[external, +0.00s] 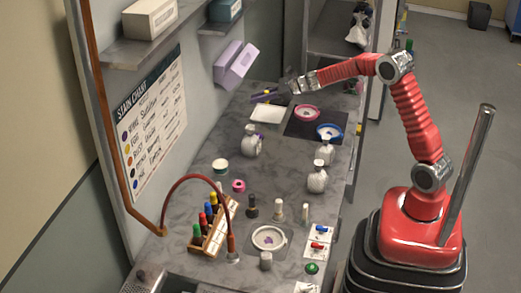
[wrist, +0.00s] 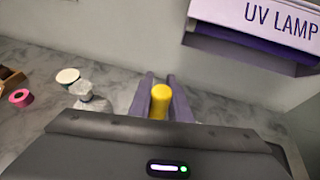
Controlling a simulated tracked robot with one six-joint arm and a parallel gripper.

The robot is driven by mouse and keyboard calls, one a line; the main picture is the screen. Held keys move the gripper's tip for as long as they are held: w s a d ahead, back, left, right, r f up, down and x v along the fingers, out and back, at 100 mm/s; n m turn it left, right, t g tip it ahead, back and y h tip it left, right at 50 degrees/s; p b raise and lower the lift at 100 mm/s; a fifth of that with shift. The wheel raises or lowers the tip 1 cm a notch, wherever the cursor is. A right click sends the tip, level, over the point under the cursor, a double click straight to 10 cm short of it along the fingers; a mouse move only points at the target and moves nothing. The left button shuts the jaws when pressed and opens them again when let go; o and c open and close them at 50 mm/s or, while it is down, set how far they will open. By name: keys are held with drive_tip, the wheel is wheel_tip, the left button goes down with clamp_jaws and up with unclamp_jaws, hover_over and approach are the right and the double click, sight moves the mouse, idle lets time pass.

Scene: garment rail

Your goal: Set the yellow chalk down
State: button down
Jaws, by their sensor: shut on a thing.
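The yellow chalk (wrist: 160,101) stands out between the two purple-grey fingers of my gripper (wrist: 160,98) in the wrist view. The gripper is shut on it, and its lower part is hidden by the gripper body. In the external view my gripper (external: 264,95) is at the far end of the grey marble counter (external: 205,185), near the wall. It is above or beside a white flat pad (external: 267,113). The chalk is too small there to make out clearly. I cannot tell whether it touches the counter.
A purple-and-white UV lamp (wrist: 255,20) is on the wall close by. A pink-rimmed dish (external: 306,112) and a blue-rimmed dish (external: 329,131) sit on a dark mat (external: 298,131). Clear bottles (external: 251,141) stand nearer. A pink tape roll (wrist: 20,97) lies left in the wrist view.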

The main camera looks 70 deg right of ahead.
drive_tip(key=w+a+n+y, duration=0.1)
drive_tip(key=w+a, duration=0.3)
drive_tip(key=a, duration=0.6)
drive_tip(key=w+a+n+y, duration=0.1)
drive_tip(key=w+a, duration=0.3)
drive_tip(key=a, duration=0.6)
drive_tip(key=n+g+y, duration=0.2)
hover_over(203, 188)
wheel_tip(203, 188, down, 5)
drive_tip(key=shift+a+f, duration=0.1)
drive_tip(key=shift+y, duration=0.3)
drive_tip(key=shift+f, duration=3.15)
drive_tip(key=shift+f, duration=0.1)
drive_tip(key=shift+f, duration=1.75)
